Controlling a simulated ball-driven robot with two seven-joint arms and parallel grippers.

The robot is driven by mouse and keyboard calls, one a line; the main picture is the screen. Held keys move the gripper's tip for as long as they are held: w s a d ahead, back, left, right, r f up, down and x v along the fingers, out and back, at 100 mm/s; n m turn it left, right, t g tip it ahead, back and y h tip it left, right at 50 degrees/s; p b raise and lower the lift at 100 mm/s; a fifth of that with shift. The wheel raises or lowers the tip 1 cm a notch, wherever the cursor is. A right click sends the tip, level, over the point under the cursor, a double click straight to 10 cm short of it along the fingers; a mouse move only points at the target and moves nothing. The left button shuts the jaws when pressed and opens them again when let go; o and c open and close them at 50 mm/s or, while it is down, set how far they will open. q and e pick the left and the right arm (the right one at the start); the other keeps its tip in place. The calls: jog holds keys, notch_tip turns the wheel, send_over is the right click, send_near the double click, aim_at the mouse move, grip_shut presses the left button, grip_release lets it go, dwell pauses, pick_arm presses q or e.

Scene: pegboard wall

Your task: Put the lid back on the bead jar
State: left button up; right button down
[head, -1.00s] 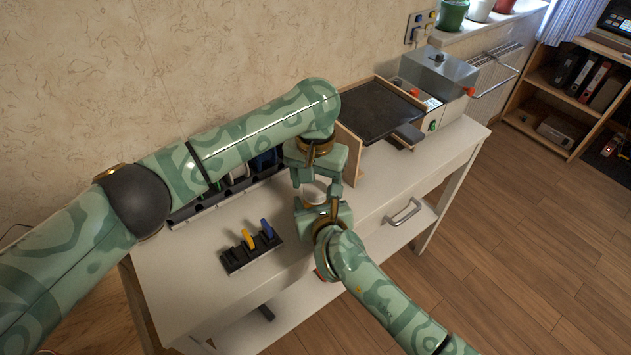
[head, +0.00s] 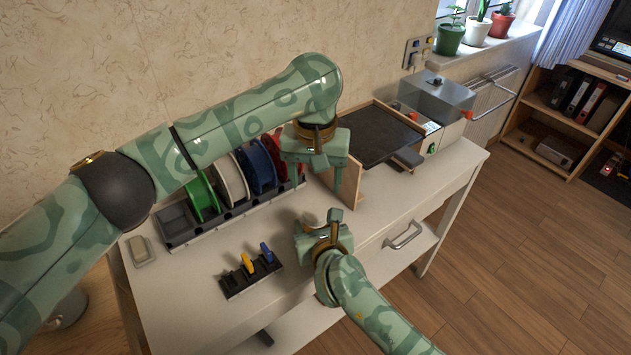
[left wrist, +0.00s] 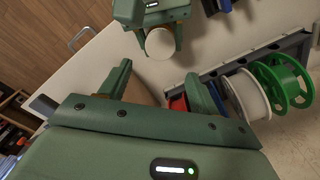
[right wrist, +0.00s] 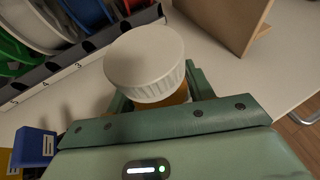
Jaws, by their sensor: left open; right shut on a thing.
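The bead jar (right wrist: 180,97) has an amber body, mostly hidden below its white lid and by my right gripper. The white ribbed lid (right wrist: 146,62) sits on top of the jar; I cannot tell how tightly it is seated. My right gripper (head: 316,222) is shut around the jar over the table's front part. In the left wrist view the lid (left wrist: 160,45) shows as a white disc between the right gripper's fingers. My left gripper (head: 315,176) is open and empty, above and behind the jar, apart from the lid; its spread fingers also show in the left wrist view (left wrist: 160,84).
A rack of green, white, blue and red spools (head: 232,178) stands behind. A small black holder (head: 252,277) with yellow and blue pieces is left of my right gripper. A wooden panel (head: 350,180) and a dark tray (head: 376,133) are at right. The white table's (head: 185,290) front left is clear.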

aim_at(315, 212)
pick_arm(q)
jog(key=n, duration=0.4)
jog(key=shift+s+r+n, duration=0.15)
jog(key=shift+s+n, duration=0.15)
jog(key=shift+f, duration=4.05)
jog(key=c, duration=1)
jog(key=m, duration=0.6)
jog(key=shift+m, duration=0.3)
jog(key=o, duration=1.1)
